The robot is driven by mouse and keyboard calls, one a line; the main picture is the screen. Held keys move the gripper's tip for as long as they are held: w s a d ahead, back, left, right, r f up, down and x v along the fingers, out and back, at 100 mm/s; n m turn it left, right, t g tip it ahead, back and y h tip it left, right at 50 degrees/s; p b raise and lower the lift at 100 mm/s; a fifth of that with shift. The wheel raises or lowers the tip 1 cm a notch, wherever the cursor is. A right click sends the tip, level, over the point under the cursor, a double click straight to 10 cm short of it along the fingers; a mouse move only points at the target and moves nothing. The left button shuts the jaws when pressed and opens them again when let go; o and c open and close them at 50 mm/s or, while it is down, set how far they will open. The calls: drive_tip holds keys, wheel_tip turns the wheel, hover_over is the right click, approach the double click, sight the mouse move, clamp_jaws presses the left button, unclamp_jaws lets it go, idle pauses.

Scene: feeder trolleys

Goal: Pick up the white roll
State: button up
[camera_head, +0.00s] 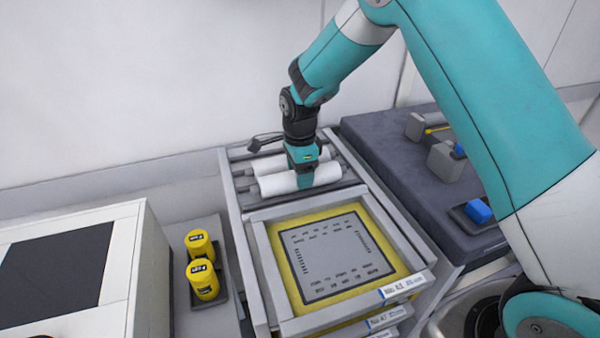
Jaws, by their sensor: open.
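Two white rolls lie side by side across the back of the feeder trolley (255,283). The front white roll (275,185) is nearer the yellow-framed panel, and the back white roll (268,165) lies just behind it. My gripper (304,183) points down over the front roll, right of its middle, with its fingers at the roll. It is open. The fingers hide part of the roll, and I cannot tell whether they touch it. The gripper also covers part of the back roll.
A yellow-framed panel (283,259) with a grey plate fills the trolley's front. Two yellow canisters (203,279) stand on the left. A white wall stands behind.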

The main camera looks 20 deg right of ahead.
drive_tip(key=shift+f, duration=0.6)
drive_tip(key=c, duration=0.7)
drive_tip(key=shift+o, duration=0.2)
